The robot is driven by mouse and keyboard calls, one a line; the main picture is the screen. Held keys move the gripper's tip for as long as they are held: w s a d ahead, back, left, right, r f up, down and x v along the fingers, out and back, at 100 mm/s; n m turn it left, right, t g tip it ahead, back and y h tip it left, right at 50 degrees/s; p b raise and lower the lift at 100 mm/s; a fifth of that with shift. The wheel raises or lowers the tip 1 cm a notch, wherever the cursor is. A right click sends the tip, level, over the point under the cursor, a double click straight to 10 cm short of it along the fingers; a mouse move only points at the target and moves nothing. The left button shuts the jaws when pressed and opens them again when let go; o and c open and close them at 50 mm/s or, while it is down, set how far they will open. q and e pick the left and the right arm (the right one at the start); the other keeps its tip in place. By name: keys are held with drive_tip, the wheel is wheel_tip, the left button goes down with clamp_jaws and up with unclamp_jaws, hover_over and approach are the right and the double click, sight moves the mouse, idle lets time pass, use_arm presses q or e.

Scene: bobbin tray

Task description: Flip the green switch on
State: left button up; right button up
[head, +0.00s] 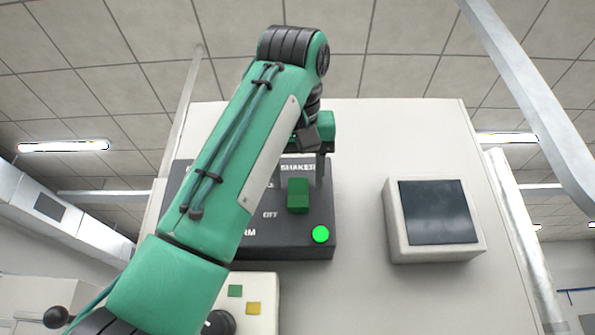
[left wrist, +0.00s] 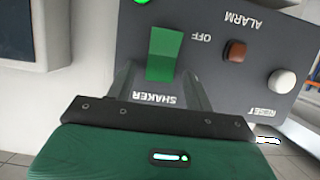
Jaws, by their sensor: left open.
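The green switch (head: 298,195) is a green rocker on a dark panel (head: 272,247), under the word SHAKER and beside the word OFF. It also shows in the left wrist view (left wrist: 164,54), where the panel appears upside down. I cannot tell for sure which way it is tilted. My left gripper (head: 301,172) is open and empty, just above the switch in the head view. In the left wrist view its fingers (left wrist: 160,82) stand to either side of the switch's SHAKER end; contact cannot be told. My right gripper is not in view.
A lit green lamp (head: 320,234) sits below the switch. A red-brown button (left wrist: 235,51) and a white RESET button (left wrist: 282,81) share the panel. A box with a dark screen (head: 438,212) stands to the right. My left arm hides the panel's left part.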

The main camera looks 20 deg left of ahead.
use_arm(q)
drive_tip(key=shift+s+d, duration=0.1)
drive_tip(key=shift+s, duration=0.15)
drive_tip(key=b+v, duration=0.2)
drive_tip(key=v, duration=1.1)
drive_tip(key=shift+s+b, duration=0.2)
drive_tip(key=shift+b, duration=0.1)
drive_tip(key=shift+r, duration=0.1)
